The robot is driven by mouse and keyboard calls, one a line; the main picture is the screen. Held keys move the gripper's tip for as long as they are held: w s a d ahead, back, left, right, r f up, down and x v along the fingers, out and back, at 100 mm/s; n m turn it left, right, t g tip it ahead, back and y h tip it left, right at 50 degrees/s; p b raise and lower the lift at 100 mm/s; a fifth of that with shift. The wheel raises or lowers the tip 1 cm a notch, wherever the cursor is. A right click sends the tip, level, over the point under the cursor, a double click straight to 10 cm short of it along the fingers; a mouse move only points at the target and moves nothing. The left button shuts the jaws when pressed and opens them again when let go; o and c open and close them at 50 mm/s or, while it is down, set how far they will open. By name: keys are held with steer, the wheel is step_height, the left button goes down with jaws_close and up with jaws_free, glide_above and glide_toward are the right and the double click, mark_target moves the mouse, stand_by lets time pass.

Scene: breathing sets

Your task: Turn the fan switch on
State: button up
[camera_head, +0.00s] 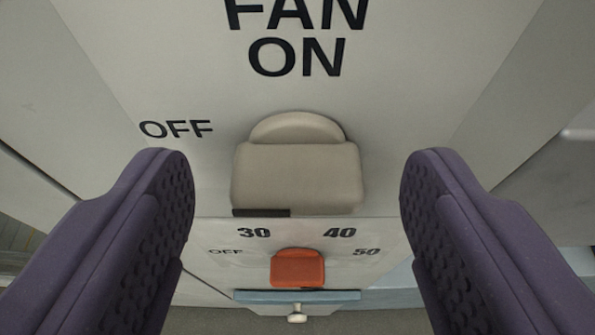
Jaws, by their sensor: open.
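The fan switch (297,175) is a beige knob on a pale panel, in the middle of the head camera view. The label "FAN ON" (296,40) is printed above it, and "OFF" (176,129) to its upper left. My gripper (297,185) is open, with one purple padded finger at each side of the knob. There is a clear gap between each finger and the knob, and nothing is held. The knob's bar looks roughly level, but I cannot tell which setting it points to.
Below the knob is an orange control (298,268) with a dial marked "OFF", "30", "40" and "50". Under it is a blue ledge (297,296) with a small pale knob (297,314). Grey panels flank the fan panel on both sides.

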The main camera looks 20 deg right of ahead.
steer(key=c, duration=1.1)
steer(key=shift+o, duration=0.2)
steer(key=m+b, duration=0.1)
steer(key=m+y+b, duration=0.1)
steer(key=b, duration=0.1)
steer(key=shift+s+d+f+m+t+y, duration=0.1)
steer(key=shift+d+f+m+t+y, duration=0.05)
steer(key=shift+d+m+t+y, duration=0.2)
steer(key=m+y+b, duration=0.1)
steer(key=m, duration=0.1)
steer(key=m+t+y+b, duration=0.1)
steer(key=b, duration=0.1)
steer(key=shift+s+d+f+m+t, duration=0.1)
steer(key=shift+d+f+m+t, duration=0.05)
steer(key=shift+d+m+t, duration=0.15)
steer(key=m, duration=0.1)
steer(key=m+t+y+b, duration=0.1)
steer(key=m, duration=0.1)
steer(key=shift+d+f+m+b, duration=0.15)
steer(key=shift+f+m+b, duration=0.1)
steer(key=shift+m+b, duration=0.1)
steer(key=shift+f+m+t+y, duration=0.2)
steer(key=shift+m+t, duration=0.3)
steer(key=shift+m, duration=0.4)
steer(key=shift+f+m+t+y, duration=0.15)
steer(key=shift+m+t, duration=0.3)
steer(key=shift+m, duration=0.45)
steer(key=shift+r, duration=0.1)
